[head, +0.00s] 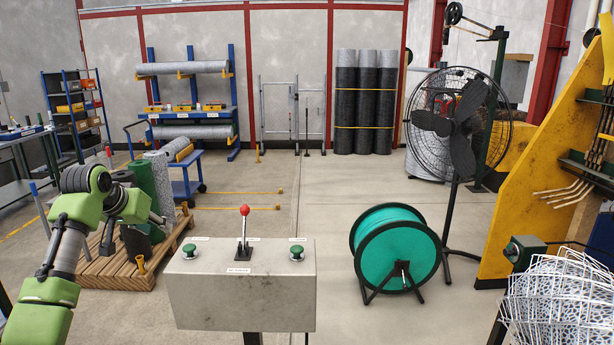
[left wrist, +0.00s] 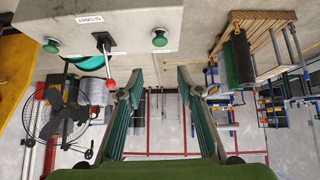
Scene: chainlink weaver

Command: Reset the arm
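A grey control box (head: 242,290) stands in front of me with a red-knobbed lever (head: 244,228) upright in its middle. A green button (head: 189,250) is left of the lever and another green button (head: 297,251) is right of it. My left gripper (head: 154,216) is left of the box, apart from it. In the left wrist view its two fingers (left wrist: 160,78) are spread with nothing between them. There the lever (left wrist: 108,66) shows beside one finger, and a label reading "ARMS IN" is on the box (left wrist: 125,22). My right gripper is not in view.
A wooden pallet (head: 100,270) with several rolls stands behind my left arm. A teal reel (head: 388,250) and a black fan (head: 450,125) stand right of the box. Wire mesh (head: 560,305) and a yellow machine frame (head: 520,190) are at far right.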

